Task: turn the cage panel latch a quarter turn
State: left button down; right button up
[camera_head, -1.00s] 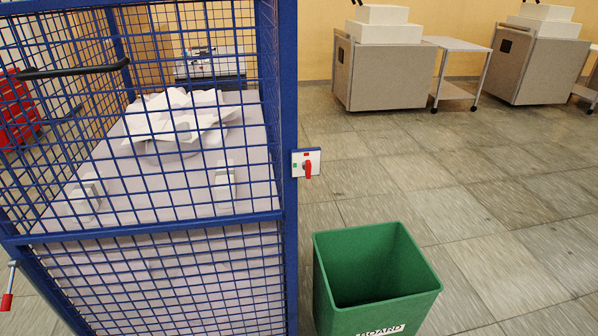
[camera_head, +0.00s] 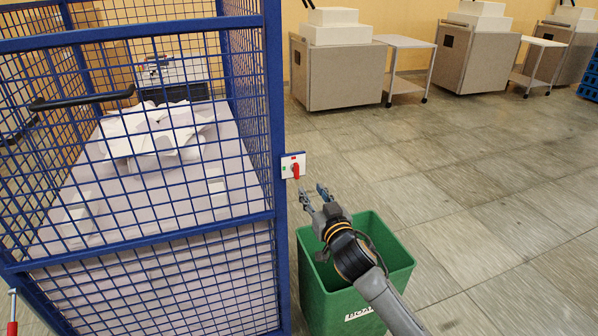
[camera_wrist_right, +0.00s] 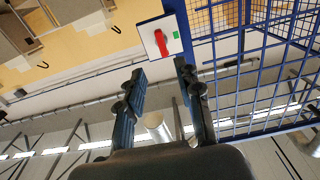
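The cage panel latch is a red handle (camera_head: 295,170) on a white plate (camera_head: 287,160), fixed to the blue corner post of the mesh cage (camera_head: 277,110). A small green mark shows on the plate. In the right wrist view the red handle (camera_wrist_right: 161,42) lies beyond the fingertips, on its white plate (camera_wrist_right: 148,36). My right gripper (camera_head: 313,194) is open and empty, just below and right of the latch and apart from it. It also shows in the right wrist view (camera_wrist_right: 158,80), with its two fingers spread. My left gripper is not in view.
A green bin (camera_head: 396,262) stands under my right arm, beside the cage. Crumpled white paper (camera_head: 155,135) lies inside the cage. A black bar handle (camera_head: 82,98) is on the cage at left. Grey cabinets (camera_head: 340,75) and small tables stand behind; the floor at right is clear.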

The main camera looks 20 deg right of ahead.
aim_at(298, 171)
jog(key=w, duration=0.3)
jog(key=w+p, duration=0.1)
jog(key=w, duration=0.6)
jog(key=shift+w+a, duration=0.1)
jog(key=shift+a, duration=0.3)
jog(key=shift+r, duration=0.1)
grip_shut()
